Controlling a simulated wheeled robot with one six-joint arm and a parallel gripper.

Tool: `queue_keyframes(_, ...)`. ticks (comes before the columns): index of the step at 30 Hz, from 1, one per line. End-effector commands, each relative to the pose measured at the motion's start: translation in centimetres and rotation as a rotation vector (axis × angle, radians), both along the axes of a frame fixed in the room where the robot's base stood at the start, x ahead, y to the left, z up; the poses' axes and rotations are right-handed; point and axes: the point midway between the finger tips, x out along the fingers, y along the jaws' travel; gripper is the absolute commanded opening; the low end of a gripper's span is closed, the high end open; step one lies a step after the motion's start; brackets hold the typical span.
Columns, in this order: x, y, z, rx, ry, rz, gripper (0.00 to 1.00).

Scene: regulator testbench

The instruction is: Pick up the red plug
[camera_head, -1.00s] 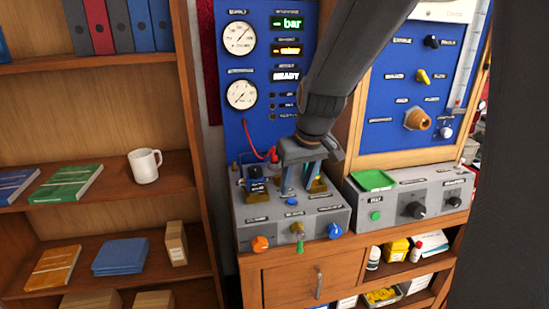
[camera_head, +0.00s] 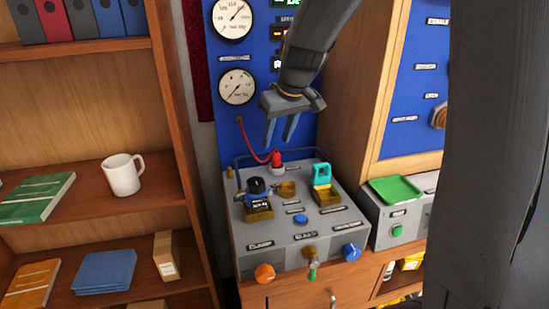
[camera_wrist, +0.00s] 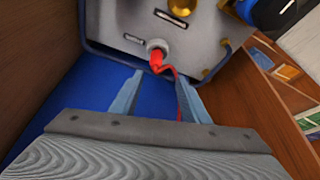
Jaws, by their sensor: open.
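The red plug (camera_head: 276,157) stands upright in a round pale socket (camera_head: 278,169) at the back of the grey bench unit (camera_head: 300,235). A red cable runs from it to the blue panel behind. My gripper (camera_head: 279,142) is open and empty, its two blue-grey fingers pointing down just above and near the plug. In the wrist view the plug (camera_wrist: 156,62) appears just beyond the open fingertips (camera_wrist: 159,76), roughly between them. Its cable passes close to the right finger. Whether a finger touches the cable cannot be told.
On the unit are a black-and-blue part (camera_head: 257,190) in a brass-coloured holder, a teal part (camera_head: 321,175) in another holder, and a blue button (camera_head: 300,220). A thin rail edges the unit's back. The blue gauge panel (camera_head: 226,58) rises close behind. A shelf with a white mug (camera_head: 122,174) stands left.

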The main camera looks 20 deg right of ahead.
Motion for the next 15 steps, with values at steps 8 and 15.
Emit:
queue_keyframes(8,0.8,-0.8,-2.3,0.0,0.002,-0.016,0.42)
queue_keyframes(15,1.5,-1.0,-4.7,0.0,0.005,-0.017,0.42)
